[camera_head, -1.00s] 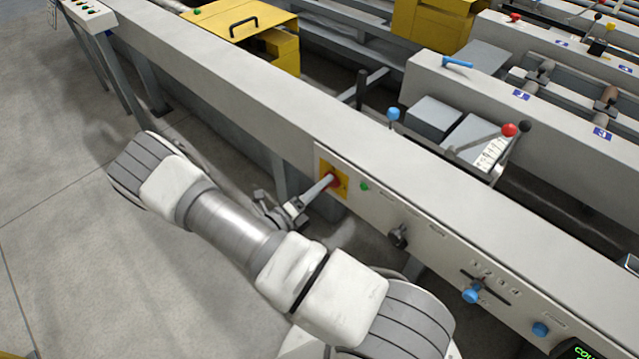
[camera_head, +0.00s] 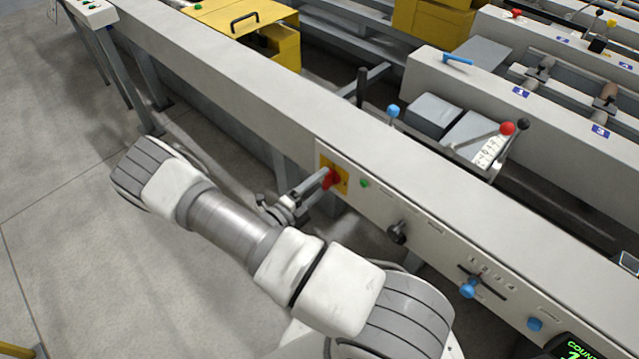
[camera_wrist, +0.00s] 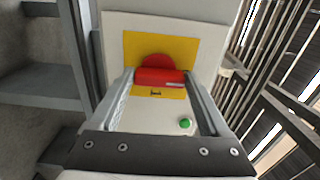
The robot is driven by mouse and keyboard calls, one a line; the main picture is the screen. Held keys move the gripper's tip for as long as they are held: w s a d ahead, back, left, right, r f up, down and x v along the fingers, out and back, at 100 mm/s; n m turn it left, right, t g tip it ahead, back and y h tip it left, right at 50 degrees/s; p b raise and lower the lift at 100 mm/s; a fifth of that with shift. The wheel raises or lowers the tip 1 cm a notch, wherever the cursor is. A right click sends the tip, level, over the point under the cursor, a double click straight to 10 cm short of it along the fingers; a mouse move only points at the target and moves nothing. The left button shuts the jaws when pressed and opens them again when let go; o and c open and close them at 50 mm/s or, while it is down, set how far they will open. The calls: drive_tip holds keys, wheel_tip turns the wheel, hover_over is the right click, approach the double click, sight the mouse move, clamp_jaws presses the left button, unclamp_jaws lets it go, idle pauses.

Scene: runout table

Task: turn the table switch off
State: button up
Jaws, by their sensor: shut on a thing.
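The table switch is a red rotary handle (camera_head: 331,179) on a yellow plate (camera_head: 341,189) at the left end of the front panel. In the wrist view the red handle (camera_wrist: 160,76) lies across the picture on the yellow plate (camera_wrist: 205,50), with a white mark near its right end. My gripper (camera_head: 322,182) reaches it from the lower left. In the wrist view my gripper (camera_wrist: 158,78) has one finger at each end of the handle and is shut on it. The fingertips partly hide the handle's ends.
A green button (camera_head: 364,183) sits just right of the switch. Further right are a black knob (camera_head: 398,232) and blue knobs (camera_head: 468,288) on the panel (camera_head: 430,250). Open floor (camera_head: 70,230) lies to the left. Levers stand behind the beam.

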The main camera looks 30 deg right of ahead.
drive_tip(key=o, duration=1.2)
drive_tip(key=v, duration=1.7)
drive_tip(key=shift+s+a+p, duration=0.15)
drive_tip(key=shift+a+p, duration=0.1)
drive_tip(key=shift+p, duration=0.1)
